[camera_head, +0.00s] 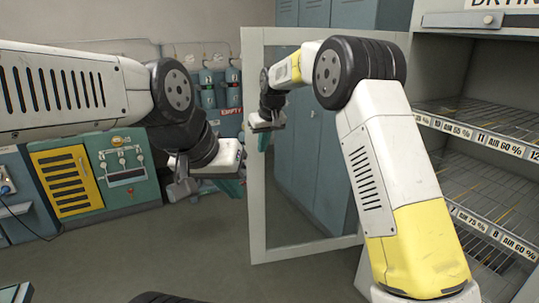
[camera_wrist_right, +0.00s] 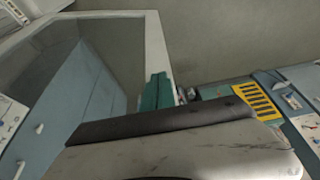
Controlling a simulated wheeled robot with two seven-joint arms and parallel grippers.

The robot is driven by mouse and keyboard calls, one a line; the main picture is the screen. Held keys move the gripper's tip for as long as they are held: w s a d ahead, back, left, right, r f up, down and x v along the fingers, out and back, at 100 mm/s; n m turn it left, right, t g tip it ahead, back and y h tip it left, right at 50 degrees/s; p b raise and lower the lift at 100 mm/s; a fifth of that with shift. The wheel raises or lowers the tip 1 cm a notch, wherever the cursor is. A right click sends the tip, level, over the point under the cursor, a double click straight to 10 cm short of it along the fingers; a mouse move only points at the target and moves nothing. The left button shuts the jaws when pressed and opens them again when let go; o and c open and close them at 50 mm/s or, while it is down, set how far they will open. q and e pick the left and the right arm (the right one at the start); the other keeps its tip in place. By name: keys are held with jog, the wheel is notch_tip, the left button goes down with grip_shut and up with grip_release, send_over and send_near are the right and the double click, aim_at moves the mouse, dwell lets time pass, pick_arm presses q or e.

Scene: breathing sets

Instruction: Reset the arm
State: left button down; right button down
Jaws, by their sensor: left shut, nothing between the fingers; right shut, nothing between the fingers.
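My left arm (camera_head: 60,90) comes in from the left. Its gripper (camera_head: 233,187), with teal fingers, is shut and empty in front of the left edge of a white-framed door. My right arm (camera_head: 375,150) rises from the lower right, bends at the top and reaches back to the left. Its gripper (camera_head: 263,140) is shut and empty, above the left one in the picture. Its teal fingers also show in the right wrist view (camera_wrist_right: 155,92), beside the door frame. Whether it touches the frame cannot be told.
The white-framed door (camera_head: 257,225) stands open with blue lockers (camera_head: 310,130) visible through it. A rack with labelled wire shelves (camera_head: 485,120) is at the right. A green panel with gauges (camera_head: 125,175) and a yellow vented panel (camera_head: 65,180) are at the left. The floor between is clear.

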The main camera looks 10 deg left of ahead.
jog(key=s+d+r+m+t, duration=0.1)
jog(key=s+d+r+m, duration=0.1)
jog(key=s+d+r, duration=0.55)
jog(key=s+d+r+m, duration=0.1)
jog(key=s+d+r, duration=0.4)
jog(key=s+d, duration=0.6)
jog(key=s+d+f+m, duration=0.1)
jog(key=s+d+f, duration=0.1)
jog(key=s+d, duration=0.3)
jog(key=s+d+f+m+t, duration=0.1)
jog(key=s+d, duration=0.5)
jog(key=s, duration=0.8)
notch_tip(320, 180, down, 2)
jog(key=shift+s+f+m+t, duration=0.1)
jog(key=shift+s+m+t, duration=0.2)
jog(key=shift+m, duration=0.4)
